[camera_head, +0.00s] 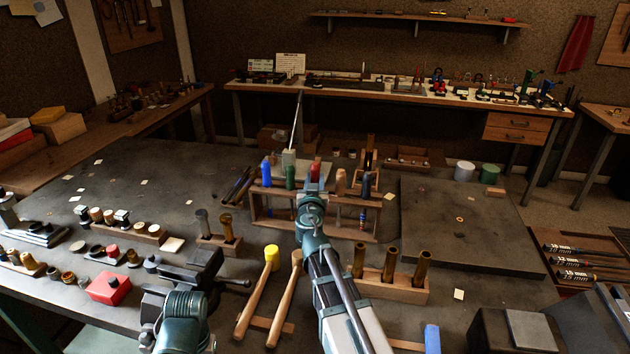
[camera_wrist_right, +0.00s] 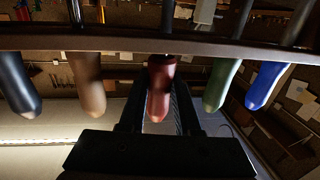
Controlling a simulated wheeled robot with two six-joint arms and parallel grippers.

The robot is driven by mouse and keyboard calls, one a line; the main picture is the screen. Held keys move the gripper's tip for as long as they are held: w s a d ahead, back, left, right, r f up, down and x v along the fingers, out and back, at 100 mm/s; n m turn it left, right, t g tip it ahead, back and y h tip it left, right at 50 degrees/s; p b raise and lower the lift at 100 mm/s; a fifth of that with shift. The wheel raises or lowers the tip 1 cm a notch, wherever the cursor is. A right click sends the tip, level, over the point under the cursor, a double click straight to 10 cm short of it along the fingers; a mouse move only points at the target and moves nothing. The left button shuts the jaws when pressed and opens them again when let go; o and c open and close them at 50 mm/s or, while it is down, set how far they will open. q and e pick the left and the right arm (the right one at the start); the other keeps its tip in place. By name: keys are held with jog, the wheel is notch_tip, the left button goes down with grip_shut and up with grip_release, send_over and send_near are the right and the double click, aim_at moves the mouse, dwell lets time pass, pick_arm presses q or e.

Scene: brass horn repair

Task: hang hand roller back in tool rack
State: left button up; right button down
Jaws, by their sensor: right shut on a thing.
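The wooden tool rack (camera_head: 262,212) stands on the bench in the middle of the head view, with several handled tools upright in its top bar. A red-handled tool (camera_head: 315,166), which seems to be the hand roller, is at the middle of the rack. My right gripper (camera_head: 313,186) is at the rack's front, shut on that red handle. In the right wrist view the red handle (camera_wrist_right: 160,88) is between the fingers, in line with the rack bar (camera_wrist_right: 120,44); whether it is seated is unclear. My left gripper is not in view.
Blue (camera_head: 266,172) and green (camera_head: 290,175) handles stand left of the red one; tan (camera_head: 341,182) and dark blue (camera_head: 367,185) handles stand right, close by. A brass-tube block (camera_head: 400,288) and mallets (camera_head: 256,293) lie in front. A flat dark plate (camera_head: 470,225) is at right.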

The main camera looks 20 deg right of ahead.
jog(key=shift+f+b, duration=0.45)
jog(key=shift+f, duration=0.15)
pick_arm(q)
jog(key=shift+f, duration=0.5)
pick_arm(e)
jog(key=c, duration=0.5)
grip_release()
jog(key=shift+r, duration=0.1)
